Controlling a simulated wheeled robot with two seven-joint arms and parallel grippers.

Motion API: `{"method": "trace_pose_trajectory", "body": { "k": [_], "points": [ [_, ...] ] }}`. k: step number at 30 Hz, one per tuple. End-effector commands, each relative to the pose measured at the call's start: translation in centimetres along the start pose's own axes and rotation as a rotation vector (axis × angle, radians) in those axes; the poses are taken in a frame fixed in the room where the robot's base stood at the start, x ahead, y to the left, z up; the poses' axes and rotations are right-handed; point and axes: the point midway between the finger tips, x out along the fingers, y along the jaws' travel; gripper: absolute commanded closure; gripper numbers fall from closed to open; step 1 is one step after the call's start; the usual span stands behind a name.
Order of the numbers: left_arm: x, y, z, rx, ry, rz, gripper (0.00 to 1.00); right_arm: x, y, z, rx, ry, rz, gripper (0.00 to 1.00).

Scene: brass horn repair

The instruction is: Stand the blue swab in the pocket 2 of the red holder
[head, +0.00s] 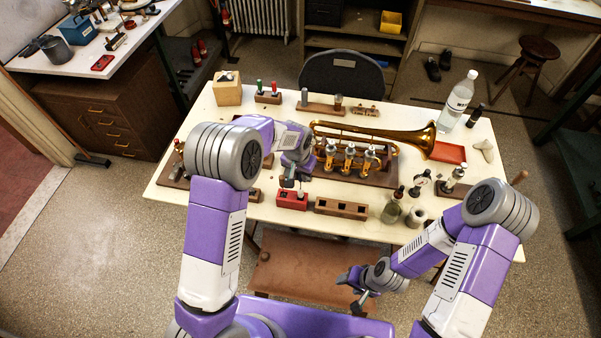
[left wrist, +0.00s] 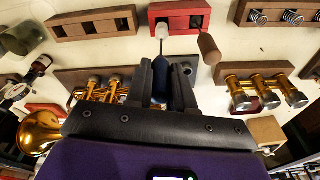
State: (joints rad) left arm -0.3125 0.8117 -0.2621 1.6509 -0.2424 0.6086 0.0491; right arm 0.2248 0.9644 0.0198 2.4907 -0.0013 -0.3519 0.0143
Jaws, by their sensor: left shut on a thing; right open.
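The red holder (head: 292,201) lies near the front edge of the table, with dark square pockets in its top. It also shows at the top of the left wrist view (left wrist: 180,9). My left gripper (head: 292,183) is just behind and above it. In the left wrist view it is shut on the blue swab (left wrist: 160,72), holding its blue handle; a thin metal shaft and white tip point toward the holder. The tip overlaps one pocket's opening; I cannot tell whether it is inside. My right gripper (head: 358,288) is open and empty, in front of the table.
A brown block with holes (head: 341,207) stands right of the holder. The brass trumpet (head: 375,140) lies behind it on a wooden stand. Bottles (head: 391,209) are at the right front.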

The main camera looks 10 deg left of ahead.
Motion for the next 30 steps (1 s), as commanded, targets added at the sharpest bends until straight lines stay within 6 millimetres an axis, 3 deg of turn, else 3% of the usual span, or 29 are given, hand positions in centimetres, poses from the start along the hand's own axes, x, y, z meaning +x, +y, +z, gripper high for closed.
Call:
{"method": "trace_pose_trajectory", "body": {
  "k": [30],
  "points": [
    [3.2,0.0,0.5,0.000,0.000,0.000,1.00,2.4,0.9,-0.1,0.000,0.000,0.000,0.44]
  ]
}}
